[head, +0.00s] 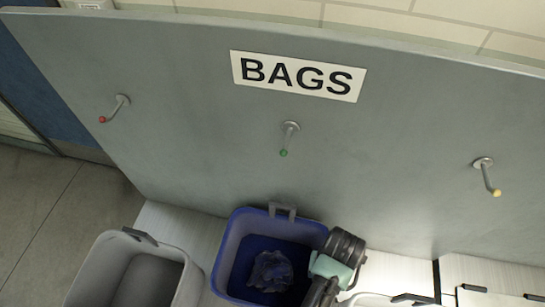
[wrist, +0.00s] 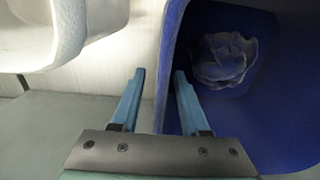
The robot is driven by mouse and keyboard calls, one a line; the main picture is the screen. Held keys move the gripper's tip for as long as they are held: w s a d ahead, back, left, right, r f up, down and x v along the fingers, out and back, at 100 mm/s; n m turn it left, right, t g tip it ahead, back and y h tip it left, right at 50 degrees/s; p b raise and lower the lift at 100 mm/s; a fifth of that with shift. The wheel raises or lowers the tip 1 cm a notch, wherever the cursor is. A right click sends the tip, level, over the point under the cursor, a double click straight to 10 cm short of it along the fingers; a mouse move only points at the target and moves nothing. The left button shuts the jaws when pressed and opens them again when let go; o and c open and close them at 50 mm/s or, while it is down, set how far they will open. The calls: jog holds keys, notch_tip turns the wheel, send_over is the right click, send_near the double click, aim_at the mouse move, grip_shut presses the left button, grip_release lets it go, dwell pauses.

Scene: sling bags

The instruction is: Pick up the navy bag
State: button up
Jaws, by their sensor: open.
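The navy bag (head: 230,262) is an open-topped blue container with a grey loop (head: 283,210) at its back rim. It stands on a pale bench below the middle hook, and a crumpled dark blue item (head: 270,271) lies inside. In the wrist view the bag (wrist: 255,95) fills the right side. My gripper (wrist: 159,74) is open with its fingers by the bag's left wall. The left finger shows outside the wall and the right one against the blue. I cannot tell whether either finger touches it. In the head view my arm covers the bag's right front.
A grey bag (head: 105,270) stands to the left, close beside the navy one. The grey panel (head: 400,140) behind carries a BAGS sign (head: 298,76) and hooks with red (head: 120,103), green (head: 289,130) and yellow (head: 486,170) tips. All three hooks are bare.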

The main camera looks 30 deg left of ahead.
jog(key=shift+f, duration=0.6)
grip_shut()
jog(key=shift+r, duration=0.1)
dwell(0.9)
